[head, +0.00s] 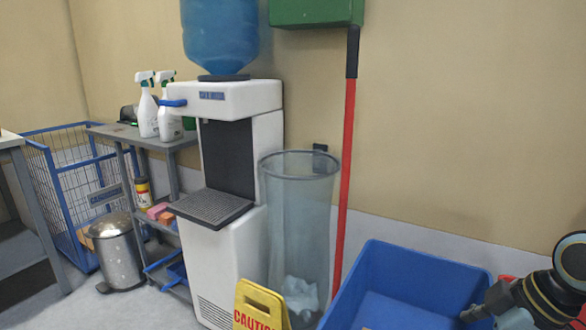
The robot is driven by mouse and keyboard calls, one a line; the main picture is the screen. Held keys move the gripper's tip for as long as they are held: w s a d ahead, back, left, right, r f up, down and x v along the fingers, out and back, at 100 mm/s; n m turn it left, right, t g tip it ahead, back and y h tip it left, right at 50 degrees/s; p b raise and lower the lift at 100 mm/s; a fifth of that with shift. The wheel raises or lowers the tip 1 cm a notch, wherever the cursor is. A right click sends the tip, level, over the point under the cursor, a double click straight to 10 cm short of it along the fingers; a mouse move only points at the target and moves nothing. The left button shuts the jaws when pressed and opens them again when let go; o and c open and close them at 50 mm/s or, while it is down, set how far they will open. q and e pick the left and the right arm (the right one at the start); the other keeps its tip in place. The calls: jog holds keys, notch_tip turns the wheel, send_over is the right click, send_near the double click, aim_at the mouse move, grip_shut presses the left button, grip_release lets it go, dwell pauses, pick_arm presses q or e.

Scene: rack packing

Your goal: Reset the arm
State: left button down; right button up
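Part of my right arm shows at the lower right corner in the head view, dark and folded, with a round joint at the right edge. A dark piece at its left end, over the right rim of a blue bin (395,268), looks like part of my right gripper (482,308). The frame's lower edge cuts it off, so its fingers cannot be made out. My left arm and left gripper are not in view.
A water dispenser (243,240) stands mid-view. Left are a grey shelf (150,137) with spray bottles (147,110), a metal pedal bin (117,255) and a blue wire cage (70,165).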

jog(key=s+r+m+h, duration=0.2)
jog(key=s+m, duration=0.3)
jog(key=s, duration=0.5)
jog(key=s+r+m+h, duration=0.1)
jog(key=s+m+h, duration=0.2)
jog(key=s+m, duration=0.5)
jog(key=s+d+f+n+g+b, duration=0.1)
jog(key=s+f, duration=0.1)
jog(key=f, duration=1.1)
jog(key=s+d+f+n+b, duration=0.1)
jog(key=s+f, duration=0.2)
jog(key=f, duration=1)
jog(key=s+d+f+g+b, duration=0.1)
jog(key=s+f+b, duration=0.1)
jog(key=s+f, duration=1.7)
jog(key=shift+s+f+g, duration=0.15)
jog(key=shift+f+g, duration=0.15)
jog(key=shift+f, duration=0.1)
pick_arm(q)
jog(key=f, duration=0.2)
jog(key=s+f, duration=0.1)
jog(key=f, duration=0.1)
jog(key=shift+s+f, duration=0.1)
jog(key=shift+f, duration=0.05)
pick_arm(e)
jog(key=shift+s, duration=0.2)
jog(key=shift+c, duration=0.3)
